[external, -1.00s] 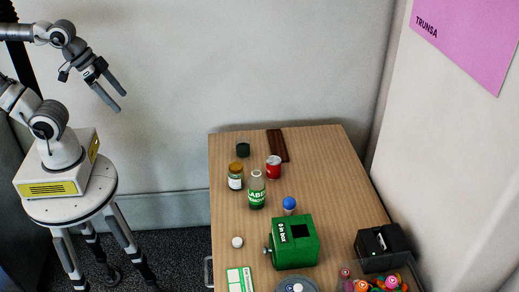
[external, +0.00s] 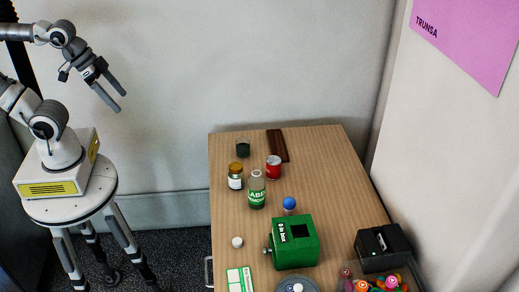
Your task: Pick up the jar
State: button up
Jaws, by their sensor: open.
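A jar with an amber-brown top and a pale label (external: 235,177) stands upright near the left edge of the wooden table (external: 330,170). A green-labelled clear bottle (external: 257,190) stands just right of and in front of it. My gripper (external: 118,101) is open and empty, high at the left, beyond the table's left edge and well apart from the jar. Its fingers point down to the right.
Near the jar are a red can (external: 273,167), a dark green cup (external: 243,149) and a dark brown board (external: 277,145). In front are a blue-topped object (external: 289,204), a green box (external: 294,243), a white ball (external: 237,242) and a black device (external: 382,246). The table's right middle is clear.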

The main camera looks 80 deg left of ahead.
aim_at(236, 176)
jog(key=shift+c, duration=0.4)
jog(key=w+f+t, duration=0.2)
jog(key=w+f, duration=0.5)
jog(key=w, duration=0.3)
jog(key=w+f+t, duration=0.2)
jog(key=w+f, duration=0.5)
jog(key=w, duration=0.4)
notch_tip(236, 176, down, 15)
jog(key=s+a+n+t+y+p, duration=0.1)
jog(key=a+n+t+y, duration=0.1)
jog(key=t, duration=0.2)
jog(key=b+x, duration=0.4)
jog(key=x, duration=0.4)
jog(key=b+x, duration=0.5)
jog(key=x, duration=0.4)
jog(key=shift+w+a, duration=0.15)
jog(key=shift+a, duration=0.1)
